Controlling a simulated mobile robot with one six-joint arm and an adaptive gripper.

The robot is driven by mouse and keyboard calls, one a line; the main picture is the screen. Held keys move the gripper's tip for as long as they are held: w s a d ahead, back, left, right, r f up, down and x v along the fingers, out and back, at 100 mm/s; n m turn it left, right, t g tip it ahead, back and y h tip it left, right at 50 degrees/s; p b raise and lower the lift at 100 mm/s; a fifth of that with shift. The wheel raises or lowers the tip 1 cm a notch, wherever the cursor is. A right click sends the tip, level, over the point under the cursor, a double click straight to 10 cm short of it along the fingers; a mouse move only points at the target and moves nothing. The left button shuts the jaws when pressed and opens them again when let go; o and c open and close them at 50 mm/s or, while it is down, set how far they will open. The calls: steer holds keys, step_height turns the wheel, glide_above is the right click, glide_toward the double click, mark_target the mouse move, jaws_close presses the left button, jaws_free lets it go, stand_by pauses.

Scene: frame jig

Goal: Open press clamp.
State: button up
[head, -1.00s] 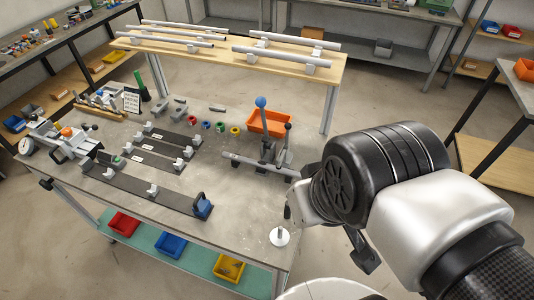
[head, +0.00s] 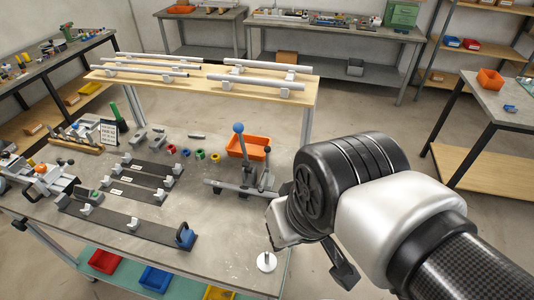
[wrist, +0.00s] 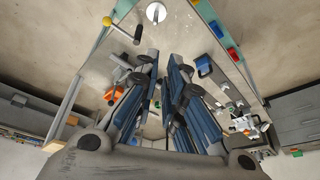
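A metal lever fixture with a blue ball-topped lever (head: 239,129) and a black-knobbed lever (head: 267,150) stands on the grey worktable (head: 215,226), just left of my arm. Its levers point roughly upright. I cannot tell for sure whether it is the press clamp. Another clamp-like fixture with an orange knob (head: 41,169) sits at the table's left end. In the wrist view a yellow-knobbed handle (wrist: 108,21) shows near the table edge. My gripper (wrist: 164,60) is open, with an empty gap between its blue-grey fingers, above the table and touching nothing that I can see.
An orange bin (head: 246,146) stands behind the lever fixture. Dark strips with grey blocks (head: 128,217) lie left of it, and a white disc (head: 266,262) stands near the front edge. A raised wooden shelf (head: 205,84) with metal bars spans the back. Bare floor lies right of the table.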

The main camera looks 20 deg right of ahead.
steer(key=o, duration=0.3)
steer(key=w+m+g+y, duration=0.1)
steer(key=w+m, duration=0.1)
steer(key=w, duration=0.1)
steer(key=w+f+m+g+y, duration=0.1)
steer(key=w+m+y, duration=0.1)
steer(key=w, duration=0.1)
steer(key=w+f+m+g+y, duration=0.1)
steer(key=w+m+y, duration=0.1)
steer(key=w+m, duration=0.1)
steer(key=shift+a+g+p, duration=0.3)
steer(key=shift+p, duration=0.1)
steer(key=shift+o, duration=0.2)
steer(key=m+t+y+p, duration=0.1)
steer(key=m+t+y, duration=0.6)
steer(key=m+t, duration=0.95)
glide_toward(267, 154)
steer(key=w+a+m+g, duration=0.1)
steer(key=w, duration=0.1)
steer(key=w+a+r+m+g, duration=0.1)
steer(key=w+a, duration=0.1)
steer(key=w, duration=0.1)
steer(key=w+a+r+m+g+b, duration=0.1)
steer(key=w+a, duration=0.1)
steer(key=w, duration=0.1)
steer(key=shift+w+a+m+g, duration=0.2)
steer(key=shift+m+g, duration=0.05)
steer(key=shift+g, duration=0.1)
steer(key=shift+c, duration=0.2)
jaws_close()
